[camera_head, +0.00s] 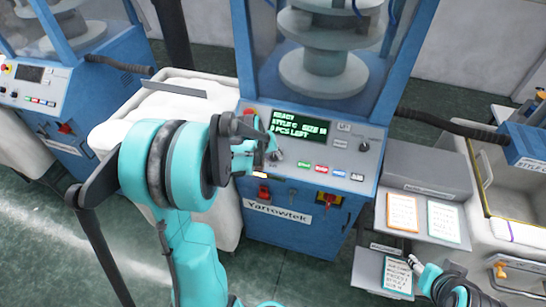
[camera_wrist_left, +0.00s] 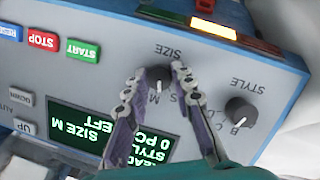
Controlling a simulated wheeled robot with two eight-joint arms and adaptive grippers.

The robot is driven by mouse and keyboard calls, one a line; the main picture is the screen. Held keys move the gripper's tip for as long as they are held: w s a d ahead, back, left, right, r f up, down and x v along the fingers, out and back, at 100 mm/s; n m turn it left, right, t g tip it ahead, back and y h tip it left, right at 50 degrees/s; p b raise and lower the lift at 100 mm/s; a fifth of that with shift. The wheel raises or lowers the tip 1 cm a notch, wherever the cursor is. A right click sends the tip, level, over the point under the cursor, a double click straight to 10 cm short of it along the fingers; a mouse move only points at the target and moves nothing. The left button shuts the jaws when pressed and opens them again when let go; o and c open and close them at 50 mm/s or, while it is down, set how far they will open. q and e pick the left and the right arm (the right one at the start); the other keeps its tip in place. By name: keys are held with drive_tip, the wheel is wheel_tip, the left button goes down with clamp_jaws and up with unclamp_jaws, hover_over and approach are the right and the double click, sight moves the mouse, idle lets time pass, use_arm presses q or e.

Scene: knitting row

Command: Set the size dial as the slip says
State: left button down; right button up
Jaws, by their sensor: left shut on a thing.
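The size dial (camera_wrist_left: 158,76) is a small dark knob under the label SIZE in the left wrist view, where the panel appears upside down. My left gripper (camera_head: 272,152) is at the panel's left part, its fingers (camera_wrist_left: 160,74) closed on the dial from both sides. The letters S and M show beside it; the fingers hide part of the scale. The green-lit screen (camera_head: 300,127) reads style C, size M, 0 pcs left. A teal-edged slip (camera_head: 397,276) lies at the lower right, its writing too small to read. My right gripper (camera_head: 416,264) is beside that slip, partly shown.
The style dial (camera_wrist_left: 241,111) stands close to the size dial. START, STOP and RESET buttons (camera_head: 321,169) line the panel. An orange-edged card (camera_head: 403,213) and another teal-edged card (camera_head: 444,222) sit above the slip. A white-filled bin (camera_head: 150,108) stands left of the blue machine.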

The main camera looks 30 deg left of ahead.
use_arm(q)
drive_tip(key=n+t+b, duration=0.1)
drive_tip(key=n, duration=0.4)
drive_tip(key=shift+h, duration=0.4)
drive_tip(key=shift+n, duration=0.4)
drive_tip(key=c, duration=1.3)
unclamp_jaws()
drive_tip(key=shift+s, duration=0.1)
drive_tip(key=v, duration=1.2)
drive_tip(key=shift+s+f, duration=0.15)
